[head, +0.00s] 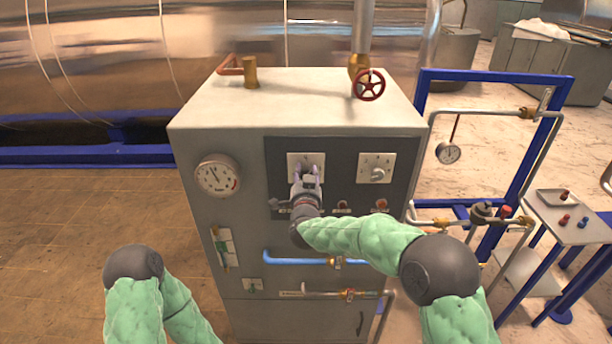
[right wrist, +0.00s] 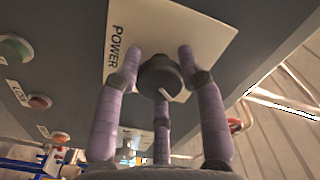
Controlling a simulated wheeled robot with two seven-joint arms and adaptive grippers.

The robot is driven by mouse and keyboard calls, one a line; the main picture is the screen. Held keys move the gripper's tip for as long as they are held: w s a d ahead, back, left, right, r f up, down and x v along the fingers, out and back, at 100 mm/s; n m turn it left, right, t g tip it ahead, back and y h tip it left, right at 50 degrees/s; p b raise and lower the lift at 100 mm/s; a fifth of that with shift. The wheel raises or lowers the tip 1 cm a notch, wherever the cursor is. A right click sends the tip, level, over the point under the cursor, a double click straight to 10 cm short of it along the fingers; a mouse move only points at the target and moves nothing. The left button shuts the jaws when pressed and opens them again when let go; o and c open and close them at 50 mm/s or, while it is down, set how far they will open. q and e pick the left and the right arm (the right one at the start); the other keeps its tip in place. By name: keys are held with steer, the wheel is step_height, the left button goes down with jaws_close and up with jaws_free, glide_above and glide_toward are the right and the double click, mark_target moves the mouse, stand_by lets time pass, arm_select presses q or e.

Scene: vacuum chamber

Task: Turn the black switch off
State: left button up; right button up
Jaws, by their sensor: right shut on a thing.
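The black switch (right wrist: 160,75) is a round dark knob on a white plate (right wrist: 205,35) lettered POWER, seen close in the right wrist view. In the head view this plate (head: 293,160) is the left one of two on the dark panel (head: 340,160) of the grey cabinet. My right gripper (head: 308,180) is at this plate and hides the switch there. In the right wrist view its purple fingers surround the switch and are shut on it. My left arm shows at the lower left of the head view, but its gripper is out of view.
A second plate with a light knob (head: 377,174) sits just right of my right gripper. A gauge (head: 217,175) is on the cabinet's left. A red valve wheel (head: 369,84) stands above. A blue pipe (head: 290,260) runs below. A blue frame (head: 490,76) stands at the right.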

steer(key=n, duration=0.3)
steer(key=shift+n+p, duration=0.3)
steer(key=shift+p, duration=0.1)
steer(key=shift+f+n+p, duration=0.1)
steer(key=shift+n+p, duration=0.45)
steer(key=shift+n, duration=1.35)
steer(key=o, duration=1.2)
steer(key=shift+c, duration=0.2)
steer(key=s, duration=1.2)
